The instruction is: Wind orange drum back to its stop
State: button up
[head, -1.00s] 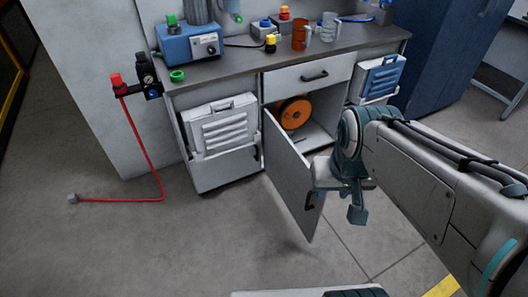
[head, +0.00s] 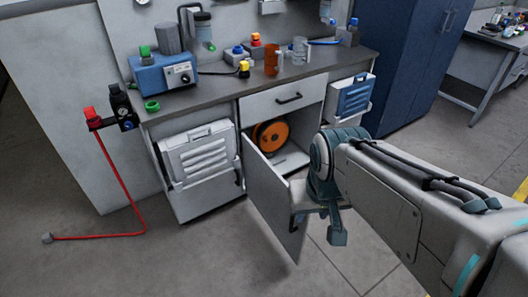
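The orange drum (head: 273,136) is a round reel with a dark hub, inside the open cupboard under the bench. Its left part is dark or shaded. The cupboard door (head: 270,200) stands swung out toward me, with a dark handle (head: 293,226) near its free edge. My gripper (head: 326,222) is beside that free edge, outside the cupboard and well in front of the drum. One dark finger hangs down. The other finger is not clear, so I cannot tell its opening or whether it touches the handle.
The bench top (head: 220,95) carries a blue machine (head: 165,73), an orange mug (head: 271,61) and small coloured items. A closed drawer (head: 283,100) is above the cupboard. A red hose (head: 122,185) runs down to the floor at left. The floor in front is clear.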

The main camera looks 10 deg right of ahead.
aim_at(270, 136)
jog(key=z, duration=0.65)
jog(key=k, duration=0.85)
jog(key=z, duration=0.8)
jog(key=k, duration=0.35)
jog(key=z, duration=0.5)
jog(key=i, duration=1.45)
jog(key=u, duration=0.25)
jog(key=i, duration=1.6)
jog(key=u, duration=0.55)
jog(key=i, duration=1.5)
jog(key=u, duration=1.45)
jog(key=i, duration=0.75)
jog(key=u, duration=1.4)
jog(key=i, duration=0.65)
jog(key=u, duration=0.35)
